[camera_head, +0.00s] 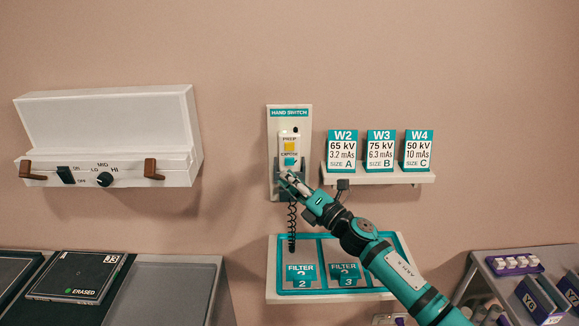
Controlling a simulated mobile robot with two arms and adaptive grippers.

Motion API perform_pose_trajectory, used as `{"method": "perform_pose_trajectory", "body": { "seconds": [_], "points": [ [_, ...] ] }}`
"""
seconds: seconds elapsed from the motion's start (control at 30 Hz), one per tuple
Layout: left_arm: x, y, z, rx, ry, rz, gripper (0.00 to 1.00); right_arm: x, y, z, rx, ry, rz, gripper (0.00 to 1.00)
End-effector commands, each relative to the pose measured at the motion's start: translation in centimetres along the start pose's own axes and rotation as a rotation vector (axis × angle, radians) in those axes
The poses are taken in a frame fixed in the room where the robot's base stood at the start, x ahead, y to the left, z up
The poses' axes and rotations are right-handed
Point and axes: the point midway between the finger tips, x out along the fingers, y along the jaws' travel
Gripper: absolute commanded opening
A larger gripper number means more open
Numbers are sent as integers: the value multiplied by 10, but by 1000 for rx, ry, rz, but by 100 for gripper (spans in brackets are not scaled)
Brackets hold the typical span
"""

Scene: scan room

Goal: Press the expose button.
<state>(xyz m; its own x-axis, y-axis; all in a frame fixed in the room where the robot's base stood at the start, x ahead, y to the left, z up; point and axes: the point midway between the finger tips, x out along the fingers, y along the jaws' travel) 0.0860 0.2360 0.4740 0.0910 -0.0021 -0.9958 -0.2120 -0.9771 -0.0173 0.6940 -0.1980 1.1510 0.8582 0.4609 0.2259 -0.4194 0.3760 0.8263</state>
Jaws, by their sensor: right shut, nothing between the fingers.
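The hand switch (297,133) hangs on a pale wall plate (307,124) headed HAND SWITCH. It has a yellow button (289,146) marked PREP and, below it, the teal expose button (290,161). My right gripper (288,177) is shut and empty, just below the expose button in the picture. It covers the lower part of the switch. I cannot tell whether its fingertips touch the switch. My left gripper is not in view.
A small shelf (380,178) with cards W2, W3 and W4 is right of the switch. A coiled cord (292,225) hangs below it, above a filter tray (272,265). A white viewer box (110,130) is on the left wall.

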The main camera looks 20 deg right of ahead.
Motion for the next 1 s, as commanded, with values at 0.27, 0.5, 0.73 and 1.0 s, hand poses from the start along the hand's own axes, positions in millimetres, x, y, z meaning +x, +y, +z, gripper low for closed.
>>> {"method": "perform_pose_trajectory", "body": {
  "seconds": [0.27, 0.5, 0.73, 1.0],
  "points": [
    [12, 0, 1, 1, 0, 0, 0, 17, -13, 11, 2, 1, 1, 0],
    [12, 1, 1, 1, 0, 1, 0, 20, -14, 14, 2, 1, 1, 0],
    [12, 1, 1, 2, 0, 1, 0, 20, -14, 14, 2, 1, 1, 0],
    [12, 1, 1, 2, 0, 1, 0, 19, -14, 14, 2, 1, 0, 0]
  ]
}}
